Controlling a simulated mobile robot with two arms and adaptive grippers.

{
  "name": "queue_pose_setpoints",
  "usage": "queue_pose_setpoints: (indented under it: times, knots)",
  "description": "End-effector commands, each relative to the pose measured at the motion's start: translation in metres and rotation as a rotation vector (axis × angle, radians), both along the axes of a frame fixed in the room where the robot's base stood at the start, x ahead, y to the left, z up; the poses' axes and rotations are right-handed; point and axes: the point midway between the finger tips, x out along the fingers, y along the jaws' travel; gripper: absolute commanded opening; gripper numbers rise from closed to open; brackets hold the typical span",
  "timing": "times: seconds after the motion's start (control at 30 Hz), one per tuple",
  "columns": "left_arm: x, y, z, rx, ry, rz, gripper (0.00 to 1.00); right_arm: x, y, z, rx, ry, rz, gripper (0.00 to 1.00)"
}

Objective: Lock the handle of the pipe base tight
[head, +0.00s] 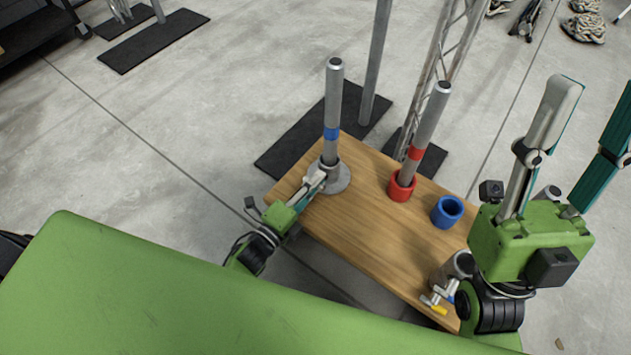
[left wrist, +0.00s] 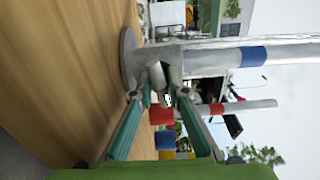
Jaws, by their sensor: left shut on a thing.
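A grey pipe with a blue band (head: 333,105) stands upright in a round grey pipe base (head: 338,183) at the table's left end. In the left wrist view the base (left wrist: 130,57) and pipe (left wrist: 215,58) appear sideways. A short metal handle (left wrist: 156,75) sticks out from the base's collar. My left gripper (head: 318,180) is shut on this handle, low beside the pipe; its fingertips hide part of it. My right gripper (head: 597,97) is open and empty, fingers spread upward, at the right of the head view. One of its fingertips is cut off by the frame edge.
A red-banded pipe (head: 430,120) stands in a red holder (head: 401,187). An empty blue holder (head: 447,211) is to its right. Another grey base (head: 455,265) with a yellow-tipped handle (head: 433,304) is partly hidden by my right arm. The wooden table (head: 365,240) has bare space in front.

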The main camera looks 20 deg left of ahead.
Motion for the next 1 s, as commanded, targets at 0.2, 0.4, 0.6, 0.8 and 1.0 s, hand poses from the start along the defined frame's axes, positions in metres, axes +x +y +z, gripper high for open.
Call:
queue_pose_setpoints:
  times: [0.2,0.4,0.6,0.8,1.0]
  knots:
    - [-0.0002,-0.0010,-0.0002,-0.001,0.000,-0.001,0.32,0.0008,0.0004,-0.0005,-0.001,0.003,0.001,0.42]
    - [-0.0001,-0.0005,-0.0004,-0.002,0.002,-0.001,0.32,0.0013,0.0006,-0.0007,-0.001,0.004,0.001,0.42]
    - [-0.0001,-0.0001,-0.0001,-0.063,0.025,-0.001,0.32,0.0017,0.0007,0.0010,0.000,0.005,0.002,0.42]
    - [-0.0002,-0.0002,0.0005,-0.312,0.116,-0.001,0.32,0.0012,0.0004,0.0043,0.000,0.004,0.001,0.42]
    - [-0.0001,0.0005,-0.0003,-0.629,0.230,-0.002,0.32,0.0011,0.0003,0.0012,0.000,0.004,0.000,0.42]
